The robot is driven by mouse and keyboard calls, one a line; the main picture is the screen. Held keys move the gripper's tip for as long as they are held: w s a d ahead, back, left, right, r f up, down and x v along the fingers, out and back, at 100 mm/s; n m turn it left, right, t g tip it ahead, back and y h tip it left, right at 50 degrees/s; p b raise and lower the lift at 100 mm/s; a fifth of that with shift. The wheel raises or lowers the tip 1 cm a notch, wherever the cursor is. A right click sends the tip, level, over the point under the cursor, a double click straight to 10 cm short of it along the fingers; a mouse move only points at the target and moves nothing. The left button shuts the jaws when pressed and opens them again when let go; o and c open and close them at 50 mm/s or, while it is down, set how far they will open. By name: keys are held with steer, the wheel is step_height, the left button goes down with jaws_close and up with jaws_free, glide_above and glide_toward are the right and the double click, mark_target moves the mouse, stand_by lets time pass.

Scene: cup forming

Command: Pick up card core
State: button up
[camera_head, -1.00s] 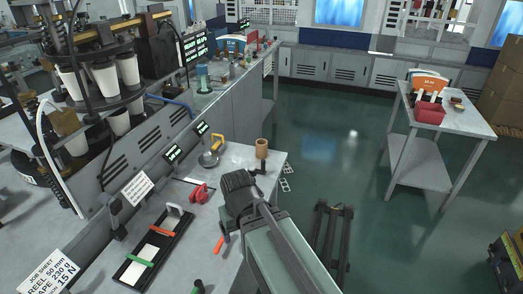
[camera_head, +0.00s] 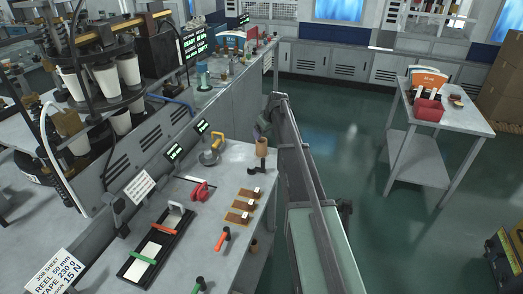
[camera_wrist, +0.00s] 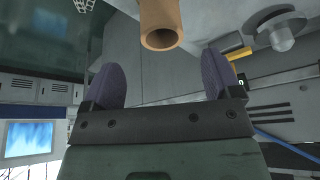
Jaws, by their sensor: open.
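The card core (camera_head: 262,147), a short tan tube, stands upright on a dark post at the far right corner of the workbench. In the wrist view the core (camera_wrist: 162,22) shows at the top centre with its hollow end facing the camera. My gripper (camera_wrist: 160,82) is open there, with two purple-grey padded fingers apart and nothing between them. The core lies ahead of the fingertips, roughly centred between them, and appears apart from them. In the head view my gripper (camera_head: 264,128) is just beyond the core, partly hidden by my arm.
A side table (camera_head: 463,118) with a red bin (camera_head: 429,110) stands right. The floor between is clear.

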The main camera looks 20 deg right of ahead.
mark_target(261, 144)
steer(key=b+x, duration=0.2)
steer(key=x, duration=0.2)
steer(key=shift+s+f+b, duration=0.1)
steer(key=shift+f+b, duration=0.1)
steer(key=shift+b, duration=0.15)
steer(key=b+x, duration=0.5)
steer(key=shift+f, duration=0.15)
steer(key=shift+r+p, duration=0.25)
steer(key=shift+p, duration=0.05)
steer(key=c, duration=1)
steer(key=shift+r, duration=0.15)
step_height(261, 144, up, 20)
steer(key=p, duration=2)
